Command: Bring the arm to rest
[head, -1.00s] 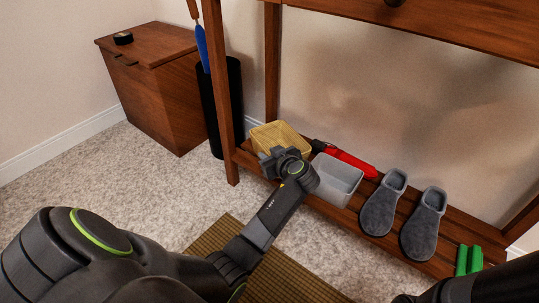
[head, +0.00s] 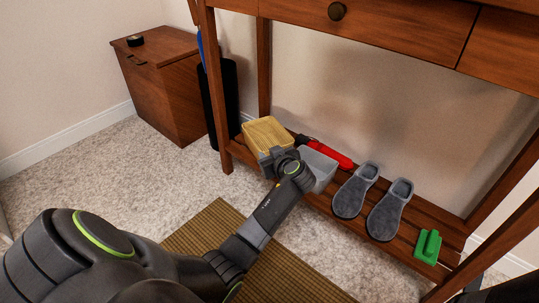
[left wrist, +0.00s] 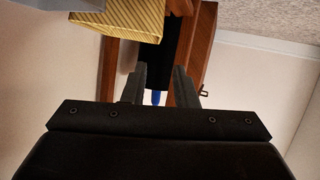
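My left gripper (head: 272,162) hangs in front of the lower shelf, beside the yellow woven basket (head: 266,133) and the grey bin (head: 318,170), and overlaps part of both in the head view. In the left wrist view, the two dark fingers (left wrist: 161,86) stand apart with nothing held between them. The basket also shows there at the top (left wrist: 120,17), away from the fingertips. Whether the gripper touches the basket or bin cannot be told. My right gripper is not in view.
The shelf (head: 447,234) also holds a red item (head: 330,155), grey slippers (head: 386,210) and a green object (head: 428,247). A black holder (head: 219,100) and wooden cabinet (head: 170,90) stand at the left. A brown mat (head: 210,228) lies on the carpet.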

